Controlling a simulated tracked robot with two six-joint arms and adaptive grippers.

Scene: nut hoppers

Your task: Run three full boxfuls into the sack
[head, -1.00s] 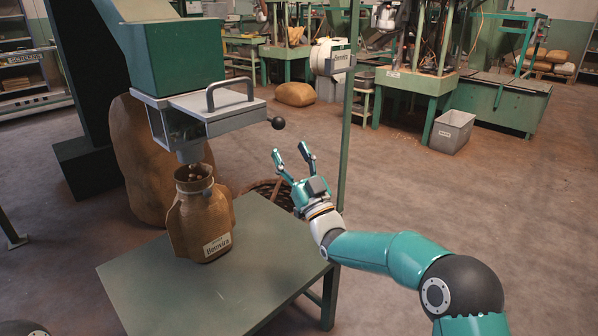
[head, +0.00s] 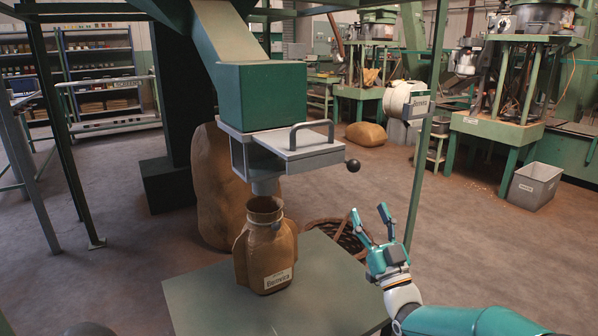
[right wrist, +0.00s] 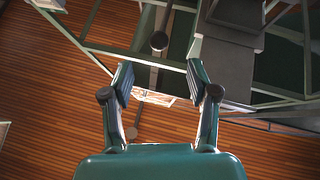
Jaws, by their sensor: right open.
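The grey metal box (head: 285,148) hangs under the green hopper (head: 262,97). It has a handle (head: 312,131) on top and a rod ending in a black ball knob (head: 353,165) at its right; the ball also shows in the right wrist view (right wrist: 159,41). I cannot tell what the box holds. The brown sack (head: 266,247) stands upright and open on the green table (head: 215,310), its mouth just below the spout (head: 265,187); its contents are hidden. My right gripper (head: 369,212) is open and empty, below and right of the knob, apart from it. My left gripper is out of view.
A green post (head: 425,165) carrying a white round device (head: 405,99) stands right of the knob. A wicker basket (head: 345,237) is behind the table, and a large brown sack (head: 215,185) stands behind the box. The air between gripper and knob is clear.

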